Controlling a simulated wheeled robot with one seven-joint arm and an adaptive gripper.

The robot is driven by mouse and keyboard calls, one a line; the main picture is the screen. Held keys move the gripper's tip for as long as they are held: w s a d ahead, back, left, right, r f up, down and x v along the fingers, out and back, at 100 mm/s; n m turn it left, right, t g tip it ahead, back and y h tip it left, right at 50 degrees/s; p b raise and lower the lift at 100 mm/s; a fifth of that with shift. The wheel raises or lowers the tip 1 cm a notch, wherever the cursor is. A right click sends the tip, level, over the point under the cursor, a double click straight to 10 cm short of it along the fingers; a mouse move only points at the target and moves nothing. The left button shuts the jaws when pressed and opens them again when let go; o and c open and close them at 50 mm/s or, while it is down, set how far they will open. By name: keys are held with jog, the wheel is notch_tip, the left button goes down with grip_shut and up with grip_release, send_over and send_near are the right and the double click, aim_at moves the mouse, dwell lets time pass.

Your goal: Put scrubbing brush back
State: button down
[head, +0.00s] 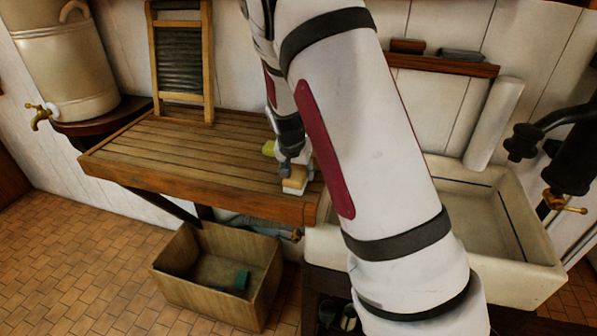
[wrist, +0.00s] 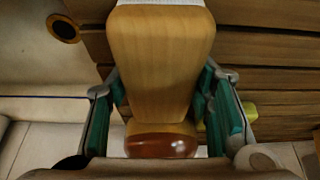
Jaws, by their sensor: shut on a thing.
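My gripper (wrist: 160,92) is shut on the scrubbing brush (wrist: 160,55), with one teal finger pad on each side of its wooden body. The brush has pale bristles at the top of the wrist view and a glossy reddish-brown part at the near end. In the head view, the brush (head: 295,184) is at the front right edge of the slatted wooden drainboard (head: 180,150), under my gripper (head: 290,163). I cannot tell whether it touches the board. My arm hides part of the board and sink.
A wall shelf (head: 440,64) above the sink (head: 500,262) holds a brown block (head: 407,46) and a grey item (head: 462,54). A yellow-green item (head: 268,148) lies behind the brush. A washboard (head: 182,60) stands at the back. A wooden crate (head: 205,295) stands below.

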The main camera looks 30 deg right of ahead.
jog(key=c, duration=0.8)
grip_release()
jog(key=shift+f, duration=0.1)
jog(key=v, duration=1.2)
jog(key=s+a+r+n+y, duration=0.1)
jog(key=s+a+r+n, duration=0.2)
jog(key=s, duration=0.6)
jog(key=s+a+r+n+t+y, duration=0.1)
jog(key=s+a+r+n, duration=0.2)
jog(key=s+r, duration=0.3)
jog(key=s+a+r+n+t+y, duration=0.1)
jog(key=s+a+r+n, duration=0.2)
jog(key=s, duration=0.9)
jog(key=shift+a+r, duration=0.75)
jog(key=shift+a, duration=0.2)
jog(key=shift+w+f+b, duration=0.1)
jog(key=shift+f+b, duration=0.05)
jog(key=shift+b, duration=0.2)
